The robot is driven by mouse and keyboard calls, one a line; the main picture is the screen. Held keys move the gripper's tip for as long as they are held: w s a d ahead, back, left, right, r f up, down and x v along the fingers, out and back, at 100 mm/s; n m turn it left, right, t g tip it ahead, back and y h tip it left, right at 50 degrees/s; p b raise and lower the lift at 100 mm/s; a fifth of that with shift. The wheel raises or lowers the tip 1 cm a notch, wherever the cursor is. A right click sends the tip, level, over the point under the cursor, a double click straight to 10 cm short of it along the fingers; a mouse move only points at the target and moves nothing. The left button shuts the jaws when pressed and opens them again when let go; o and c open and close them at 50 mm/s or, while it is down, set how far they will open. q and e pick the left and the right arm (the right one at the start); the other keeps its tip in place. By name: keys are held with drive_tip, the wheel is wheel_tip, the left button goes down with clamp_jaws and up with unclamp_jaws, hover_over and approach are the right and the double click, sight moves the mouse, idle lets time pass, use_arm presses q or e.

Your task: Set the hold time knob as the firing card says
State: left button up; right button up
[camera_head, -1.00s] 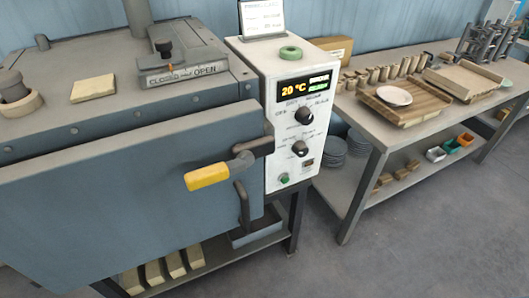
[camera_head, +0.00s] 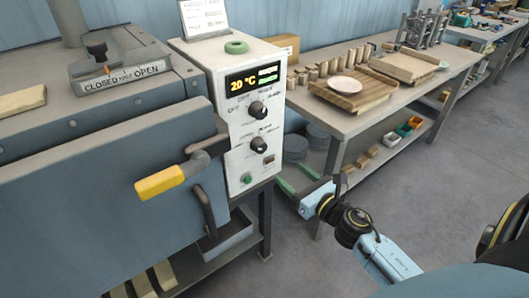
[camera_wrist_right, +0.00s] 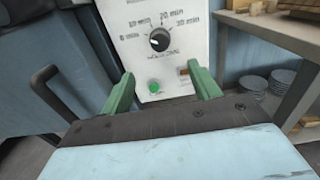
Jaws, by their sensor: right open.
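The hold time knob (camera_head: 258,143) is the lower black knob on the white control panel (camera_head: 237,115). In the right wrist view the knob (camera_wrist_right: 159,40) sits among marks from 0 min to 30 min; its exact pointer setting is too small to tell surely. The firing card (camera_head: 203,17) stands on top of the control box, cut off at the top, its text unreadable. My right gripper (camera_head: 298,184) is open and empty, below and right of the knob. In the wrist view its green fingers (camera_wrist_right: 160,84) stand apart, below the knob. My left gripper is out of view.
An upper knob (camera_head: 257,108) and a display reading 20 °C (camera_head: 254,77) are above. A green button (camera_head: 247,179) and a small switch (camera_head: 269,160) are below. The kiln door's yellow handle (camera_head: 161,183) juts out at left. A workbench (camera_head: 352,122) stands at right.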

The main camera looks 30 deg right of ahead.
sight(263, 149)
drive_tip(key=w, duration=0.8)
drive_tip(key=w+a, duration=0.1)
drive_tip(key=w, duration=0.3)
drive_tip(key=shift+w, duration=0.5)
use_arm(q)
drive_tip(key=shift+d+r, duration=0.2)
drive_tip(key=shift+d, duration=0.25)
use_arm(e)
drive_tip(key=shift+c, duration=0.6)
drive_tip(key=c, duration=0.9)
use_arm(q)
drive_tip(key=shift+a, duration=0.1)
use_arm(e)
drive_tip(key=shift+o, duration=0.2)
